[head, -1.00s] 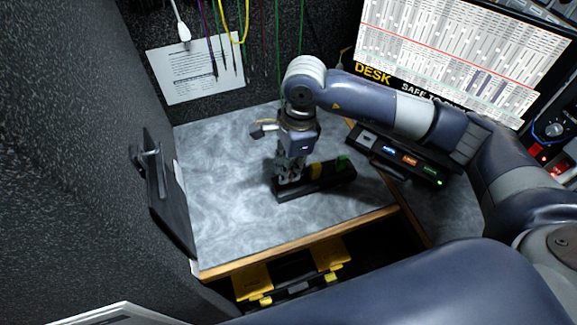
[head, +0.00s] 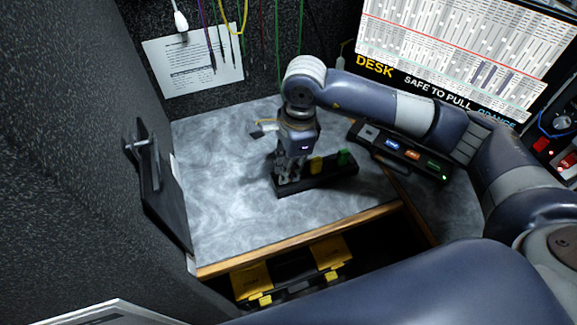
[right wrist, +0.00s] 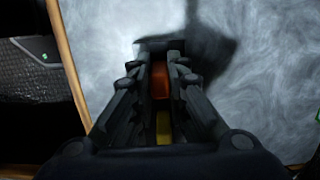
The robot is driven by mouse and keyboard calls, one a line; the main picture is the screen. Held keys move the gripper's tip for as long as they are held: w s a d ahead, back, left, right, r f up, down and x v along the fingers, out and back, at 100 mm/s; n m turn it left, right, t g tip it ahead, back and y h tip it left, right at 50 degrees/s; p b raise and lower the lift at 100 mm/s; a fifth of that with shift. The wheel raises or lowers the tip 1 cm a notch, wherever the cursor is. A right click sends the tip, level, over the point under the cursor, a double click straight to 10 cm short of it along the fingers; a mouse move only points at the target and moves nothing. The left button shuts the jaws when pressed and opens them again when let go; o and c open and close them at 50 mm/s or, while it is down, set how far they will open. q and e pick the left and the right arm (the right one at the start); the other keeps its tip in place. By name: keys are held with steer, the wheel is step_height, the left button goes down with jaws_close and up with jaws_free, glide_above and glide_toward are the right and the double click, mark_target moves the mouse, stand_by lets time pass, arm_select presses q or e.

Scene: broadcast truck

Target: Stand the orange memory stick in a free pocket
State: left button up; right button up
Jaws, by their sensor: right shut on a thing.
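A black block with pockets (head: 325,179) lies on the grey desk. A yellow stick (head: 316,165) and a green stick (head: 343,157) stand in it, toward its right end. My right gripper (head: 288,173) points down over the left end of the block. In the right wrist view it (right wrist: 160,75) is shut on the orange memory stick (right wrist: 160,82). The yellow stick (right wrist: 163,128) shows behind it. The fingers hide the stick's lower end, so I cannot tell whether it is inside a pocket. My left gripper is not in view.
A black reader bar (head: 405,157) with coloured labels sits to the right, below the screen (head: 460,55). Cables (head: 225,40) hang over the back wall and paper (head: 195,65). The desk left of the block (head: 215,190) is clear. A yellow-and-black case (head: 290,280) is under the desk edge.

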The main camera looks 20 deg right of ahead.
steer(key=o, duration=0.8)
steer(key=shift+f, duration=0.1)
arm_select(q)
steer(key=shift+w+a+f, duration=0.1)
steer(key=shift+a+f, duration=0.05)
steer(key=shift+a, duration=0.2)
arm_select(e)
steer(key=shift+o, duration=0.4)
steer(key=shift+r, duration=0.25)
steer(key=r, duration=0.5)
steer(key=d+r, duration=0.1)
steer(key=r, duration=0.1)
steer(key=shift+r, duration=0.25)
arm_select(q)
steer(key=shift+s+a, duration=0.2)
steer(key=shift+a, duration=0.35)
